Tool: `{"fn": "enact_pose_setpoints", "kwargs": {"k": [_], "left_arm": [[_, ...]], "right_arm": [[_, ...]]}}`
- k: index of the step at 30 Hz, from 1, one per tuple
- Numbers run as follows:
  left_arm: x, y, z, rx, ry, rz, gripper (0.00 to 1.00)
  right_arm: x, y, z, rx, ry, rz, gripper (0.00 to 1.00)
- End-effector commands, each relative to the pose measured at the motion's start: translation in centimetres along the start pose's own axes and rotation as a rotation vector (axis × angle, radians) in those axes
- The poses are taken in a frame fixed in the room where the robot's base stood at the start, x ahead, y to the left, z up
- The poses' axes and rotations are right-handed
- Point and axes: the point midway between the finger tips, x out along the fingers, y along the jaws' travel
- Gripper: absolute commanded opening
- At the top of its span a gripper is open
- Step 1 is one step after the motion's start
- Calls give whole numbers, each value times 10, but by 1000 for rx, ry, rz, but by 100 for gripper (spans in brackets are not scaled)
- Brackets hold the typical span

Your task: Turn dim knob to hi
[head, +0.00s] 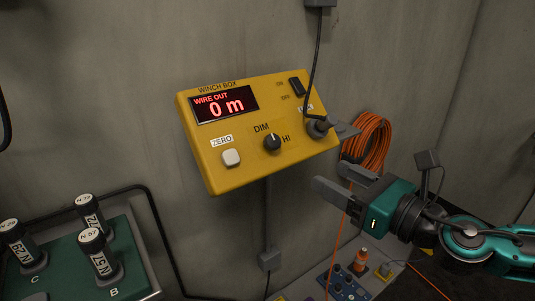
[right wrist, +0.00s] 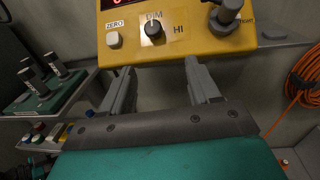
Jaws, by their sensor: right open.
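The yellow winch box (head: 235,175) is mounted on the grey wall, with a lit red display (head: 226,105) reading "WIRE OUT 0 m". Its black dim knob (head: 272,143) sits on a plate lettered DIM above and HI to the right. The knob's pale mark looks turned up toward DIM, and the knob also shows in the right wrist view (right wrist: 155,31). My right gripper (head: 331,177) is open and empty, below and right of the knob, apart from the box. In the right wrist view, its two fingers (right wrist: 159,68) point toward the box's lower edge. My left gripper is out of view.
A pale ZERO button (head: 231,157) is left of the knob; a black plug with cable (head: 318,127) and a rocker switch (head: 297,86) are right. An orange cable coil (head: 370,140) hangs beyond. Labelled cylinders (head: 95,253) stand on a green board at lower left.

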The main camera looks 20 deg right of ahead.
Motion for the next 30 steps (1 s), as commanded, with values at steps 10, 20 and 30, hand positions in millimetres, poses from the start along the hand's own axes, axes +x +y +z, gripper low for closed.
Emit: {"fn": "enact_pose_setpoints", "kwargs": {"k": [10, 20, 30], "left_arm": [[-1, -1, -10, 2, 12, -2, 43], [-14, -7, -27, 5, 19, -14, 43], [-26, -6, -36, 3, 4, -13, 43]], "right_arm": [[4, 1, 14, -152, -17, 15, 61], [40, 3, 16, -147, -19, 19, 61], [93, 5, 15, -147, -17, 22, 61]]}}
